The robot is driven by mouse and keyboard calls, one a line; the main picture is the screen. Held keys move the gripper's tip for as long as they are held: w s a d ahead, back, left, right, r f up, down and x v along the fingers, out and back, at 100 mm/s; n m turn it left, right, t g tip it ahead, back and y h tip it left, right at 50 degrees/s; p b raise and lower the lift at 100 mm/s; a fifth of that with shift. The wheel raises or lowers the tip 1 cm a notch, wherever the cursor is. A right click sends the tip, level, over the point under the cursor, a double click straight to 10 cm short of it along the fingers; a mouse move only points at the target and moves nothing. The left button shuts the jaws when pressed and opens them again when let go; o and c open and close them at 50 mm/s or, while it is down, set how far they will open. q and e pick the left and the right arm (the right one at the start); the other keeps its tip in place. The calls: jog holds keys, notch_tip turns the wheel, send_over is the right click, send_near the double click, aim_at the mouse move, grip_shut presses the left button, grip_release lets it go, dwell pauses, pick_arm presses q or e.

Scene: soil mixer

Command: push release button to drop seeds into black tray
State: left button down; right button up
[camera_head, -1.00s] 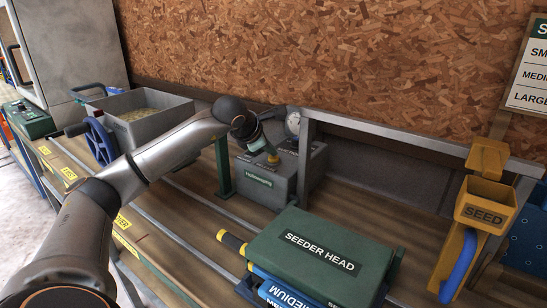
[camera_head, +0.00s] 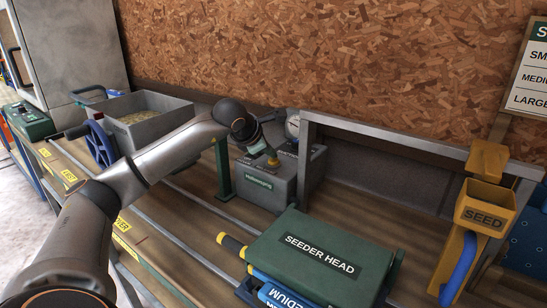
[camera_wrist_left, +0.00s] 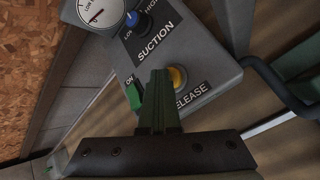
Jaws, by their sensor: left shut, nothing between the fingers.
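The grey control box (camera_head: 262,186) stands on the bench beneath my left gripper (camera_head: 264,153). My left gripper is shut and empty, pointing down at the top of the box. I cannot make out a black tray. My right gripper is not in view.
A blue SUCTION knob (camera_wrist_left: 134,20), a green switch (camera_wrist_left: 134,95) and a gauge (camera_wrist_left: 100,10) share the panel. A grey soil bin (camera_head: 150,122) with a blue handwheel (camera_head: 100,143) is at left. A yellow SEED hopper (camera_head: 484,212) is at right, by a metal frame (camera_head: 400,137).

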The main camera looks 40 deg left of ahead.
aim_at(270, 161)
pick_arm(q)
jog(key=shift+r+p, duration=0.35)
jog(key=shift+r, duration=0.3)
notch_tip(270, 161, up, 5)
jog(key=p, duration=0.4)
jog(key=shift+r, duration=0.1)
dwell(0.7)
